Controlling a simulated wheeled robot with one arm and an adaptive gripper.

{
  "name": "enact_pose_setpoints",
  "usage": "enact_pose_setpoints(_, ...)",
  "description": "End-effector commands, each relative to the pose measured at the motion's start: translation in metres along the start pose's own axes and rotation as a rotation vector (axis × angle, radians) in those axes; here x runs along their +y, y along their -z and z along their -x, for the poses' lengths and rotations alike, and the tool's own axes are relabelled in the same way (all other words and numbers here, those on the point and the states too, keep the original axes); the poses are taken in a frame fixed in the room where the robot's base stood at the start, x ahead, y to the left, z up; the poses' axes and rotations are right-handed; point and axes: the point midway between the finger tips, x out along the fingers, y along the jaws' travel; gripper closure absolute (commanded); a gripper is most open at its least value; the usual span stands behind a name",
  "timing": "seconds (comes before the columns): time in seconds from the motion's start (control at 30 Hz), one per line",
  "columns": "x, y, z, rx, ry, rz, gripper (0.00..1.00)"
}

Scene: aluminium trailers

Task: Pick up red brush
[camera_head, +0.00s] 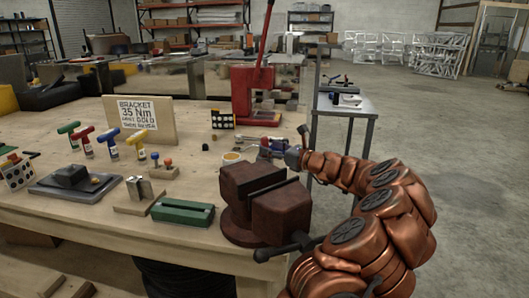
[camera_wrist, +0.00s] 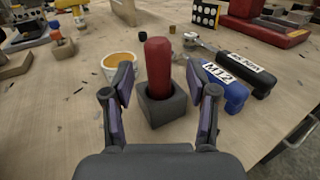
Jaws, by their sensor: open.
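A red rounded handle (camera_wrist: 158,68), which looks like the red brush, stands upright in a dark grey square holder (camera_wrist: 165,108) in the wrist view. No bristles show; its lower end is hidden inside the holder. My gripper (camera_wrist: 162,92) is open, with one finger left of the handle and holder and the other right of them. The fingers look apart from the handle. In the head view my gripper (camera_head: 278,148) is over the bench's right part, behind the dark red vise; I cannot make out the handle there.
On the wooden bench (camera_head: 80,205), a cup with orange contents (camera_wrist: 121,64) stands left of the holder. A blue M12 block (camera_wrist: 222,88) and a black labelled block (camera_wrist: 242,72) lie close on the right. The dark red vise (camera_head: 265,200) stands near the bench's front right edge.

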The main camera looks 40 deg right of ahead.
Motion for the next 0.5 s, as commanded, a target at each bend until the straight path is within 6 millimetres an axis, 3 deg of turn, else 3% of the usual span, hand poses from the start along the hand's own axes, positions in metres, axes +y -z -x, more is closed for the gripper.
enact_pose_setpoints(0.2,0.001,0.003,-0.026,0.002,-0.001,-0.001,0.42)
enact_pose_setpoints(0.5,0.002,0.002,-0.029,0.001,-0.002,-0.001,0.42)
